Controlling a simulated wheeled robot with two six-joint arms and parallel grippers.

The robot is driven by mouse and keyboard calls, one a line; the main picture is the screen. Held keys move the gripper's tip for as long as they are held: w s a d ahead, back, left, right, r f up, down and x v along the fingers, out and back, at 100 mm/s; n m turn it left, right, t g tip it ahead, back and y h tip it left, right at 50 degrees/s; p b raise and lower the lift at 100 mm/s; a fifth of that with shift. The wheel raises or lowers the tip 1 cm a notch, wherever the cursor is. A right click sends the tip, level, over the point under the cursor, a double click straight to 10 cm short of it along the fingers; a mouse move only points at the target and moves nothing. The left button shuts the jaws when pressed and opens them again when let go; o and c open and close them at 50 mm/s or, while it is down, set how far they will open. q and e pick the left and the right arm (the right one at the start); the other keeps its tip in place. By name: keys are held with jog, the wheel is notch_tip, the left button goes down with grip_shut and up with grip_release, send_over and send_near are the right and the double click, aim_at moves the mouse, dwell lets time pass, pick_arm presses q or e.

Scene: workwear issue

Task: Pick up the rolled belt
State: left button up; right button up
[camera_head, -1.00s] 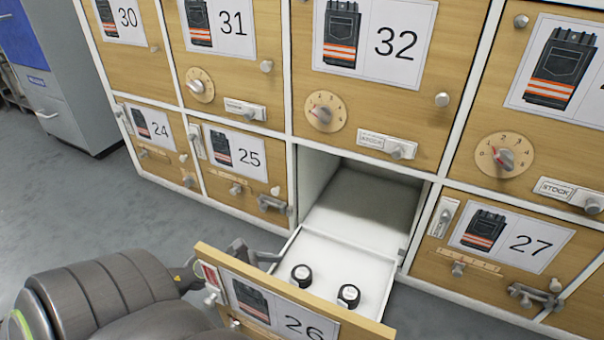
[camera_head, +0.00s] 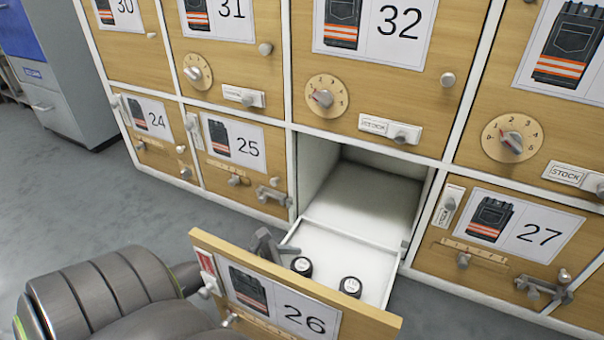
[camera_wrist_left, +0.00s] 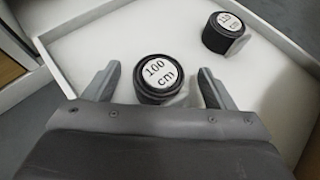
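Two black rolled belts with white round labels stand in the pulled-out drawer of locker 26 (camera_head: 382,258). The left belt (camera_head: 301,266) reads "100 cm" in the left wrist view (camera_wrist_left: 156,76). The right belt (camera_head: 350,286) sits apart from it and reads about "115" in the left wrist view (camera_wrist_left: 229,32). My left gripper (camera_head: 268,246) reaches over the drawer's left side. In the left wrist view its fingers (camera_wrist_left: 158,88) are spread on either side of the 100 cm belt, which is not gripped. My right gripper is not in view.
The drawer's wooden front (camera_head: 290,290), numbered 26, stands up at the near side. Closed lockers with knobs and latches surround the opening, such as 25 (camera_head: 235,160) and 27 (camera_head: 510,240). Grey floor (camera_head: 60,200) is clear at the left.

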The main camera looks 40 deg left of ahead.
pick_arm(q)
jog(key=c, duration=0.9)
